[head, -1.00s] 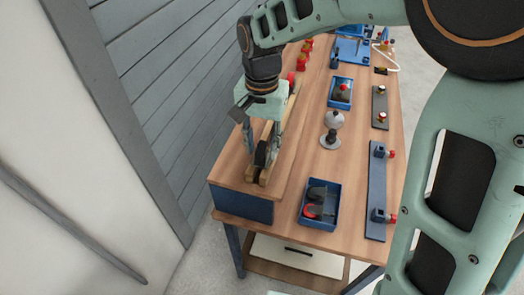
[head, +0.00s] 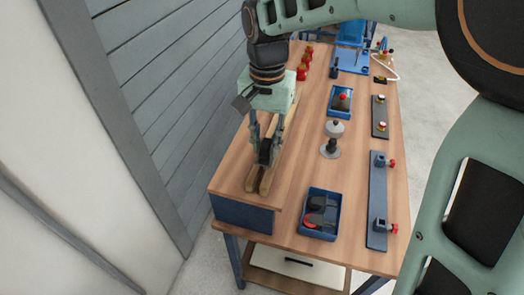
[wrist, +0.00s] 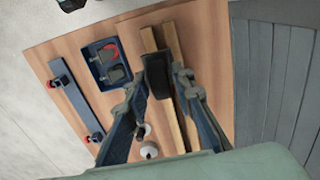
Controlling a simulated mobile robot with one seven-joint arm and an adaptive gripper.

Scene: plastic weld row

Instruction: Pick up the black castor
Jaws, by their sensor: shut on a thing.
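The black castor (head: 266,152) is between the two fingers of my gripper (head: 265,158), over the pair of wooden rails (head: 256,182) at the left side of the bench. My gripper is shut on it, with a finger on each side. In the wrist view, the castor (wrist: 157,78) shows as a dark block between the fingertips, with the rails (wrist: 173,42) running beneath it. The fingers hide part of the castor. Whether a gap separates it from the rails is hard to tell.
A blue tray (head: 306,231) with dark and red items is at the front right. A grey-topped stand (head: 331,148) and a second blue bin (head: 334,109) stand behind it. Red parts (head: 303,70) line the back left. A grey panelled wall (head: 170,100) is close on the left.

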